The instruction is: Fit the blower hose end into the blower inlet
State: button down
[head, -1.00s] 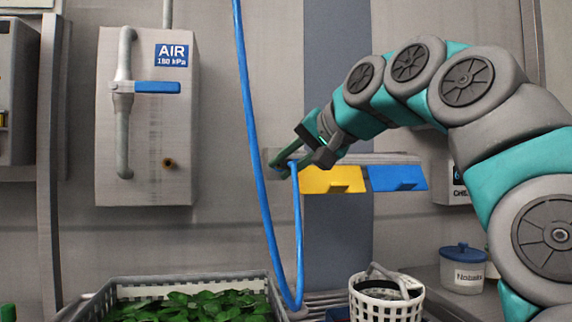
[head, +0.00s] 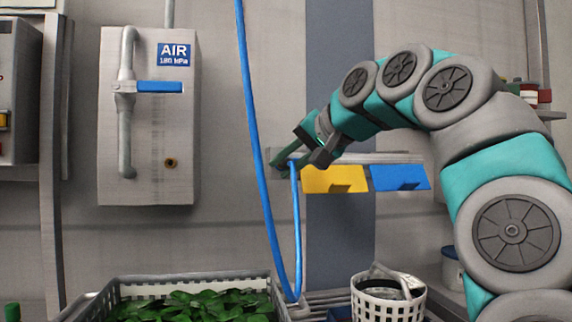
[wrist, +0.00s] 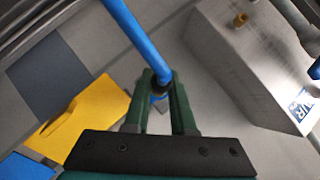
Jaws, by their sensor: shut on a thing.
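The blue blower hose (head: 262,170) hangs from above, loops down near the crate and rises to my gripper (head: 292,160). My gripper is shut on the hose near its end. In the wrist view the hose (wrist: 139,38) runs into the closed fingers (wrist: 160,95), with a dark collar and a pale tip (wrist: 159,108) at its end. The grey AIR box (head: 148,120) is on the wall to the left, apart from the gripper. A small brass port (head: 171,163) is on its front, lower right; it also shows in the wrist view (wrist: 241,19).
A blue-handled valve (head: 158,87) on a grey pipe crosses the AIR box. Yellow (head: 334,179) and blue (head: 400,177) bins hang behind the gripper. Below are a crate of greens (head: 130,281) and a white basket (head: 388,308). The wall between box and gripper is clear apart from the hanging hose.

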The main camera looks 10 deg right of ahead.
jog(key=c, duration=0.7)
grip_release()
jog(key=shift+w, duration=0.1)
